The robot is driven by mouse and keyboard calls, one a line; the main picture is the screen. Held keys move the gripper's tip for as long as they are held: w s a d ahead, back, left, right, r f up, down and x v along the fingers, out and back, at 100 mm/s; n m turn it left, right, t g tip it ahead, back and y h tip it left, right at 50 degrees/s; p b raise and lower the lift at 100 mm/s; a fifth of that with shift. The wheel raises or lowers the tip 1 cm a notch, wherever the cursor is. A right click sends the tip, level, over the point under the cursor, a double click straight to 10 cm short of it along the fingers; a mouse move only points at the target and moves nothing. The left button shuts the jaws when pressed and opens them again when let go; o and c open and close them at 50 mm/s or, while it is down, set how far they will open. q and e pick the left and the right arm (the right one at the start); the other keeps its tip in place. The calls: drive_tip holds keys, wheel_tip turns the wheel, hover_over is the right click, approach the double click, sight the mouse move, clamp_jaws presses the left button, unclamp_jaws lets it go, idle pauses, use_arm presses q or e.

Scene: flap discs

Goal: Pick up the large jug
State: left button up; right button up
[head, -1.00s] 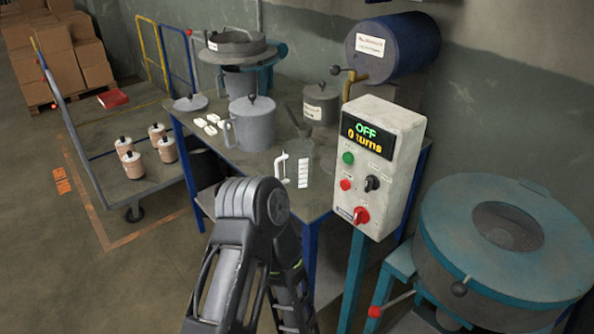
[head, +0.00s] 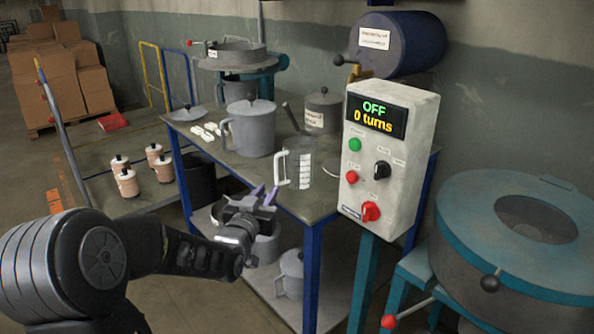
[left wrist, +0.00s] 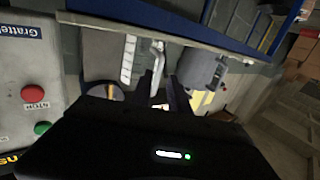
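A clear jug (head: 303,170) with a white handle and white scale marks stands on the table (head: 330,203) near its front edge. A larger grey lidded jug (head: 254,132) with a side handle stands behind and left of it. I cannot tell for certain which one is the large jug. My left gripper (head: 265,194) is open and empty, just in front of and left of the clear jug's handle. In the left wrist view, its two fingers (left wrist: 162,84) are apart, with the white handle (left wrist: 157,58) beyond them and the grey jug (left wrist: 203,70) to the right.
A control box (head: 386,150) reading "OFF, 0 turns" stands close right of the clear jug. White blocks (head: 206,131) and a lidded grey pot (head: 323,110) are on the table. Another grey jug (head: 290,274) is on the lower shelf. A teal drum machine (head: 520,235) is at right.

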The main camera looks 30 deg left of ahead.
sight(276, 176)
use_arm(q)
drive_tip(key=shift+r, duration=0.4)
drive_tip(key=shift+x, duration=1.3)
drive_tip(key=shift+p+x, duration=0.35)
drive_tip(key=shift+x, duration=2.25)
clamp_jaws()
